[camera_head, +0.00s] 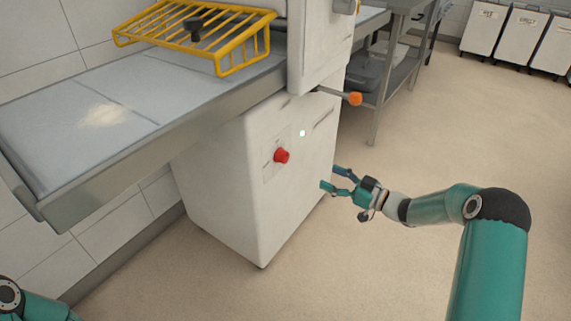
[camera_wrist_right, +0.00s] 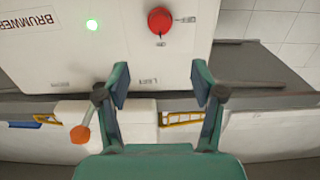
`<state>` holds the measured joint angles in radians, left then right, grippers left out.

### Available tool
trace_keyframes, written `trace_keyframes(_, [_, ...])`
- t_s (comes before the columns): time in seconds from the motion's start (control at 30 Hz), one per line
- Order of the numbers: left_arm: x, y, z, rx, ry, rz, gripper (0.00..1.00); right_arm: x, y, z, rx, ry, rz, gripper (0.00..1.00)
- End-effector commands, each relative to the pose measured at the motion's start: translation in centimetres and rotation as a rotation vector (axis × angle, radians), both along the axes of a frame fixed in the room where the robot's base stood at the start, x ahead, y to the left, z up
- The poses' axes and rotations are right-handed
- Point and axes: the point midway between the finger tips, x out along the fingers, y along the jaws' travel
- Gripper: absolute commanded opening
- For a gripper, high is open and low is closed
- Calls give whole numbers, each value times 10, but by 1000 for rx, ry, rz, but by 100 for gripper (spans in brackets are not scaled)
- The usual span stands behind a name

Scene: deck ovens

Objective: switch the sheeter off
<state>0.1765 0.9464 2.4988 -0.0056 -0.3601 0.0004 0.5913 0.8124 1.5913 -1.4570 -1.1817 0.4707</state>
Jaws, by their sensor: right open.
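The sheeter (camera_head: 215,178) is a white cabinet with a long belt table at its upper left. My left gripper is out of view.
An orange-tipped lever (camera_head: 354,98) sticks out to the right above the lamp. A yellow wire guard (camera_head: 240,62) stands over the belt table (camera_head: 60,130), which overhangs at left. White bins (camera_head: 484,28) stand far back right. The floor (camera_head: 400,160) on the right is clear.

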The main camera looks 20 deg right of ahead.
Motion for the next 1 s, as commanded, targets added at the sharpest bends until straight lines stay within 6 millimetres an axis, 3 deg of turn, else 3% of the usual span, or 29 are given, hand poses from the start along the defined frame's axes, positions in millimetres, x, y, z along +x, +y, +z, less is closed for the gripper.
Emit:
trace_keyframes(0.6, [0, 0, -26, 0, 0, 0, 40, 97, 78, -2, 0, 0, 2, 67])
trace_keyframes(0.8, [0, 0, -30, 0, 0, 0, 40, 117, 92, -1, -1, 1, 0, 67])
trace_keyframes(1.0, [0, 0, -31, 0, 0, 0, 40, 123, 97, 0, 1, 2, -1, 67])
